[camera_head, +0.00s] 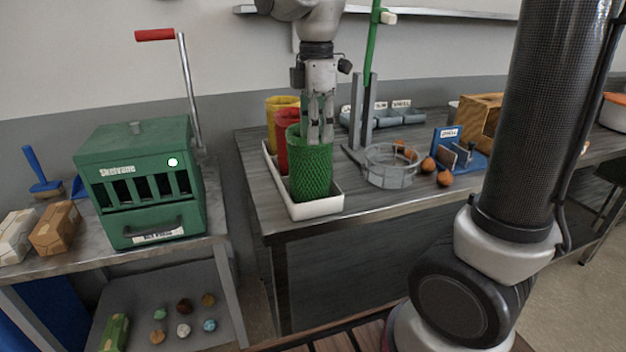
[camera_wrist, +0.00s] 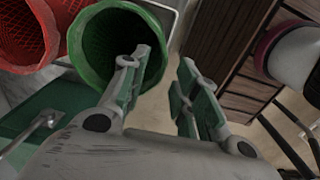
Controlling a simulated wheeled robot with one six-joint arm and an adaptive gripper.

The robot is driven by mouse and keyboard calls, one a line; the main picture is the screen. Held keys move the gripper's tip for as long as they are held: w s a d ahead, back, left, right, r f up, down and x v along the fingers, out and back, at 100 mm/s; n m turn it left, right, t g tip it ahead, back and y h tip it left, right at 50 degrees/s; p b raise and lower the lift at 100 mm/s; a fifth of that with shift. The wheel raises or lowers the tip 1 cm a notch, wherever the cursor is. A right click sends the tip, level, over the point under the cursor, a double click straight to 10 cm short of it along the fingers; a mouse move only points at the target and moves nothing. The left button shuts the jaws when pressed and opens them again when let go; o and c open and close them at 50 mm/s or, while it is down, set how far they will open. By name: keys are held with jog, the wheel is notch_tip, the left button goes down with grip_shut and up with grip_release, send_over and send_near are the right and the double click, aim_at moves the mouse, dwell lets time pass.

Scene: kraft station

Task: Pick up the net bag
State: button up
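Three mesh net bags, green (camera_head: 311,175), red (camera_head: 281,128) and yellow (camera_head: 274,106), stand upright in a row in a white tray (camera_head: 319,210). The green one is nearest. My gripper (camera_head: 320,138) points down at the top of the green bag, its fingers overlapping the rim. In the wrist view, my gripper (camera_wrist: 163,62) is open with a gap between the fingers. The left finger overlaps the green bag's open mouth (camera_wrist: 110,38); the right finger lies outside its rim. I cannot tell whether either finger touches the bag. The red bag (camera_wrist: 18,35) is beside it.
A green stand (camera_head: 370,60) and a round wire basket (camera_head: 391,170) stand right of the tray. Several brown round items (camera_head: 444,179) lie by a blue holder (camera_head: 459,157). A green box machine (camera_head: 140,180) stands on the left table. The front table edge is clear.

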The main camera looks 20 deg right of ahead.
aim_at(317, 159)
notch_tip(317, 159, down, 7)
jog(key=shift+s+d+f, duration=0.1)
jog(key=shift+s+f, duration=0.05)
grip_shut()
